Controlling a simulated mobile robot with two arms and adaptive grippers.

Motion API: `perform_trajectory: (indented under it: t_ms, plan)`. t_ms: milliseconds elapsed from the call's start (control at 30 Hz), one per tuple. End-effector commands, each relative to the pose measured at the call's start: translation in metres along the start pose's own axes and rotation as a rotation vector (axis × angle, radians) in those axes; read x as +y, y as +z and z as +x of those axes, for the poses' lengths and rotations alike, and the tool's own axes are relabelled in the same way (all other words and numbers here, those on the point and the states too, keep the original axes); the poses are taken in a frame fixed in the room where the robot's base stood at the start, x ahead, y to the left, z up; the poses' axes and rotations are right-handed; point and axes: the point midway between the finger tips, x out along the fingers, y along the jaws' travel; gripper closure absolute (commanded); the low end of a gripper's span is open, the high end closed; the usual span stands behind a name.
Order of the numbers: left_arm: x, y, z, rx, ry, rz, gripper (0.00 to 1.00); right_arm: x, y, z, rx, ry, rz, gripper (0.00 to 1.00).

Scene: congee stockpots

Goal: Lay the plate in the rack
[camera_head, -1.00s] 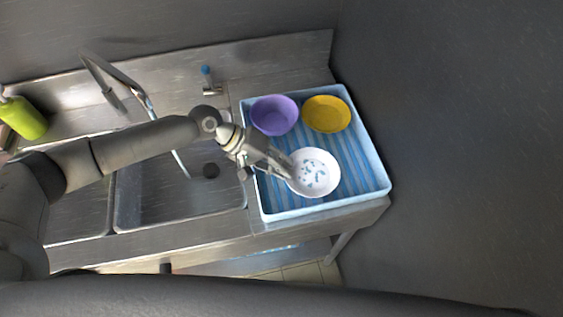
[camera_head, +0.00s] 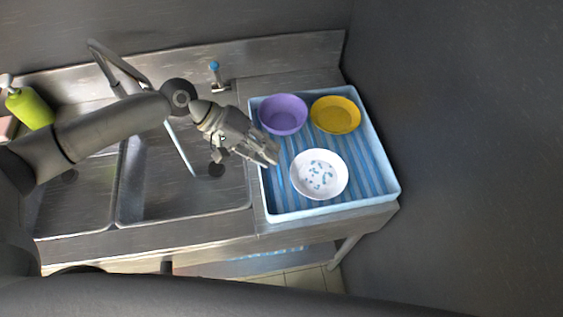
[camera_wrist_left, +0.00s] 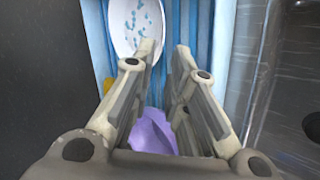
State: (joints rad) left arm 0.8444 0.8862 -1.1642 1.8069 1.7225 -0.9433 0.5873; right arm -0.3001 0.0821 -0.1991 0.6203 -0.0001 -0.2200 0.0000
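The white plate with blue marks (camera_head: 319,175) lies in the blue-and-white striped rack (camera_head: 385,183), at the near side. My left gripper (camera_head: 271,157) is up and to the left of the plate, apart from it, over the rack's left edge. In the left wrist view its two fingers (camera_wrist_left: 160,60) stand apart with nothing between them. The plate also shows there at the top (camera_wrist_left: 137,24), beyond the fingers. My right gripper is not in view.
A purple bowl (camera_head: 283,114) and a yellow bowl (camera_head: 335,115) sit in the back of the rack. A steel sink (camera_head: 150,190) with a tap (camera_head: 125,75) is to the left. A green bottle (camera_head: 30,108) stands far left. A dark wall rises on the right.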

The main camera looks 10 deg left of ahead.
Motion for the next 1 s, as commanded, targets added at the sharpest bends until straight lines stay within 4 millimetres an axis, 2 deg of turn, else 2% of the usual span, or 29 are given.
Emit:
perform_trajectory:
  t_ms: [100, 300, 1000]
  plan:
    - [-0.002, 0.0, -0.021, 0.003, -0.001, 0.001, 0.85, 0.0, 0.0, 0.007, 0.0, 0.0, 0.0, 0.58]
    - [0.0, 0.0, -0.041, 0.001, 0.0, 0.002, 0.85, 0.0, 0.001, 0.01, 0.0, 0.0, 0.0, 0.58]
    - [0.001, 0.0, -0.044, -0.001, 0.0, 0.002, 0.85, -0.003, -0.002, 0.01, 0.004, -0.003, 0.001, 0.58]
